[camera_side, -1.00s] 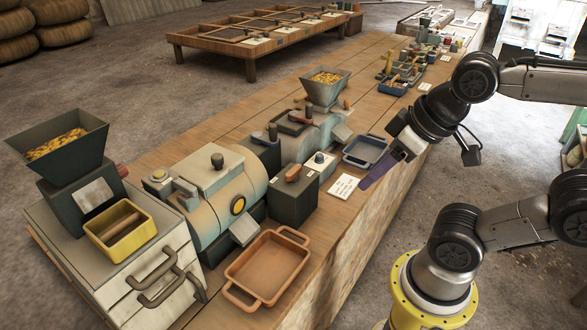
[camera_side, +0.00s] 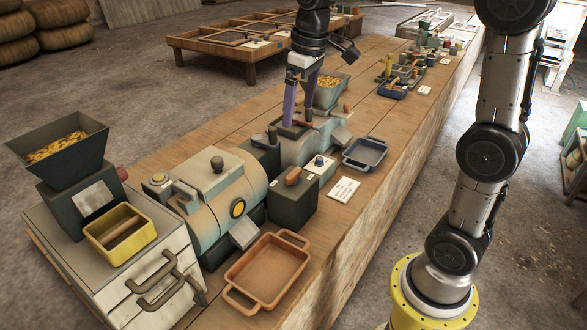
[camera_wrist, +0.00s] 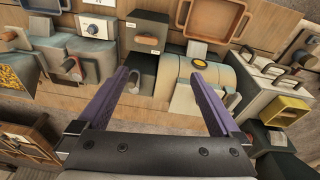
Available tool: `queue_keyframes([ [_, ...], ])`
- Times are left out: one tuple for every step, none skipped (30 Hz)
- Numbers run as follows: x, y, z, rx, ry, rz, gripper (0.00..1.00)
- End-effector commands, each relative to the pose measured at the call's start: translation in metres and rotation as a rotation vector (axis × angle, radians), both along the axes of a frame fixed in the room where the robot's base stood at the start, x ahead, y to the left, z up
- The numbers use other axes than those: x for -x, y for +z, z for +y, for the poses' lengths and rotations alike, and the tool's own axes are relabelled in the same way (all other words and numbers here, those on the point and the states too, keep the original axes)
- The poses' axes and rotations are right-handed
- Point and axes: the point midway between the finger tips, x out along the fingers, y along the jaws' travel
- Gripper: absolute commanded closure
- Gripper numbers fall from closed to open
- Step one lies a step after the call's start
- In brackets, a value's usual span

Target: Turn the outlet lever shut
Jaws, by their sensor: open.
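My gripper (camera_side: 298,120) is open and empty, its purple fingers pointing down above the small hopper machine (camera_side: 298,150). The fingers also show in the wrist view (camera_wrist: 158,74), spread apart. I cannot tell for certain which handle is the outlet lever. One lever with a brown handle (camera_side: 292,175) sits on the dark box (camera_side: 293,203). A reddish handle (camera_side: 303,125) shows by the fingertips, partly hidden; contact cannot be told. In the wrist view a red-ended lever (camera_wrist: 69,65) is left of the fingers.
The rounded tank machine (camera_side: 215,195) stands left of the dark box. An orange tray (camera_side: 267,270) and a blue tray (camera_side: 365,153) lie along the front edge. A white card (camera_side: 343,189) lies between them. A hopper with yellow grain (camera_side: 328,88) rises close behind the gripper.

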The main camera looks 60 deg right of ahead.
Motion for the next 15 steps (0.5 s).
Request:
queue_keyframes([
  [-0.015,-0.013,-0.01,-0.005,-0.014,0.035,0.0],
  [-0.022,-0.019,-0.015,-0.009,-0.022,0.05,0.0],
  [-0.029,-0.028,-0.02,-0.013,-0.031,0.069,0.0],
  [-0.034,-0.034,-0.025,-0.016,-0.039,0.081,0.0],
  [-0.038,-0.04,-0.029,-0.019,-0.046,0.094,0.0],
  [-0.042,-0.048,-0.033,-0.022,-0.054,0.109,0.0],
  [-0.044,-0.054,-0.036,-0.025,-0.06,0.121,0.0],
  [-0.045,-0.059,-0.038,-0.028,-0.064,0.131,0.0],
  [-0.046,-0.065,-0.04,-0.032,-0.07,0.146,0.0],
  [-0.046,-0.069,-0.042,-0.034,-0.073,0.154,0.0],
  [-0.045,-0.072,-0.043,-0.036,-0.076,0.16,0.0],
  [-0.045,-0.075,-0.044,-0.037,-0.079,0.166,0.0],
  [-0.045,-0.077,-0.045,-0.038,-0.081,0.168,0.0],
  [-0.045,-0.078,-0.045,-0.037,-0.082,0.168,0.0],
  [-0.044,-0.081,-0.045,-0.037,-0.083,0.168,0.0],
])
